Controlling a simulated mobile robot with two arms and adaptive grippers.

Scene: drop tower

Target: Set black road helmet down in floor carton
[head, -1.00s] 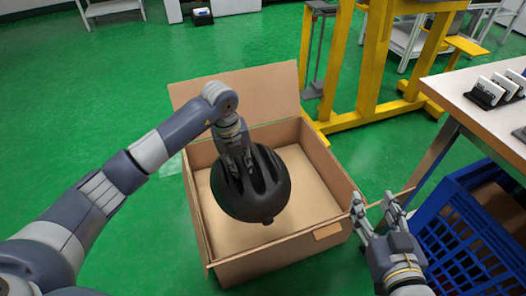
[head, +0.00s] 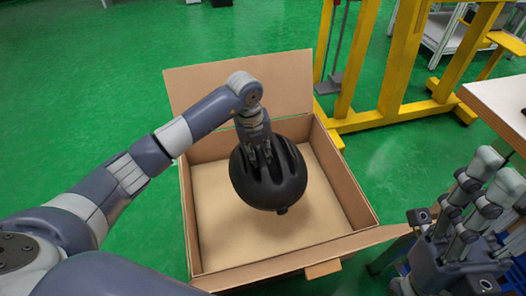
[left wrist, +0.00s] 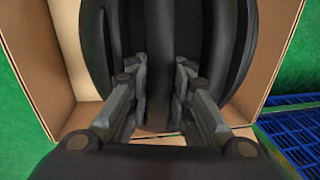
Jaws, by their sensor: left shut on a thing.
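The black road helmet (head: 268,187), ribbed and rounded, is within the outline of the open floor carton (head: 285,262) in the head view. My left gripper (head: 259,157) is shut on the helmet from above. Bare carton floor shows around the helmet; I cannot tell whether the helmet touches it. In the left wrist view the helmet (left wrist: 158,60) fills the middle, with the left gripper's fingers (left wrist: 160,95) on a rib. The carton (left wrist: 45,50) shows at its left. My right gripper (head: 490,175) is at the right edge of the head view, with its fingers apart and empty.
A yellow steel frame (head: 400,60) stands behind and right of the carton. The carton's rear flap (head: 240,88) stands up. A white table (head: 500,105) is at the right. A blue crate (left wrist: 295,130) shows in the left wrist view. Green floor is clear at the left.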

